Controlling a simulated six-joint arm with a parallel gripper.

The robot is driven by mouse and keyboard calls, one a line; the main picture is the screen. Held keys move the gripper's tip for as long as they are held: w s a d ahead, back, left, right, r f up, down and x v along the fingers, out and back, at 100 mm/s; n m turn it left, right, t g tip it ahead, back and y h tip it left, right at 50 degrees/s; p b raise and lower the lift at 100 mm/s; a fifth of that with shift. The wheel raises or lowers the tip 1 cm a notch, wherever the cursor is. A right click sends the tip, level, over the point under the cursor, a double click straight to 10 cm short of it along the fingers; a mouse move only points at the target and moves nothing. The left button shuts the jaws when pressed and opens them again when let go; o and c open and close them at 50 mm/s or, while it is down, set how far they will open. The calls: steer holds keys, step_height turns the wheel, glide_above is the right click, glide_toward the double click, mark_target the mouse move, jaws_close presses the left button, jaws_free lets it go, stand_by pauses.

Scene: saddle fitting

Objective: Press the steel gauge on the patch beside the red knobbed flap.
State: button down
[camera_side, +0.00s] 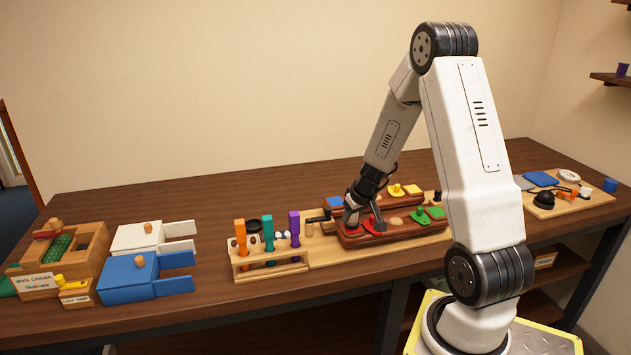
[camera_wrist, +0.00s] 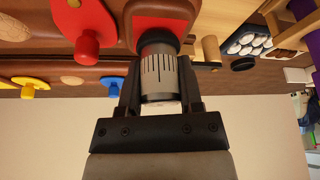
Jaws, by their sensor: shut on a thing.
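My gripper (camera_wrist: 158,90) is shut on the steel gauge (camera_wrist: 160,75), a grey cylinder with dark scale marks and a black end. The black end is at a red patch (camera_wrist: 150,22) on the dark red block; whether it presses firmly I cannot tell. The red flap with its red knob (camera_wrist: 87,45) is beside this patch, to its left in the wrist view. In the side view my gripper (camera_side: 352,214) is low over the left end of the front red block (camera_side: 400,232), and the red flap (camera_side: 377,218) is just right of it. The gauge is mostly hidden there.
A wooden rack (camera_side: 270,270) with orange, teal and purple tools stands left of the block. Yellow (camera_side: 405,189) and green (camera_side: 423,217) flaps lie to the right. White and blue boxes (camera_side: 127,278) are further left. The table between boxes and rack is clear.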

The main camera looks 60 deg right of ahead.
steer(key=shift+f, duration=0.4)
stand_by(1.1)
steer(key=shift+c, duration=0.9)
jaws_free()
steer(key=shift+r, duration=0.2)
steer(key=v, duration=0.7)
steer(key=shift+s+r, duration=0.15)
steer(key=shift+a, duration=0.1)
steer(key=s+a+n+g+y, duration=0.1)
steer(key=a+n, duration=0.4)
steer(key=a, duration=2.3)
steer(key=shift+s+n+y, duration=0.2)
steer(key=shift+n+y, duration=0.2)
steer(key=shift+y, duration=0.2)
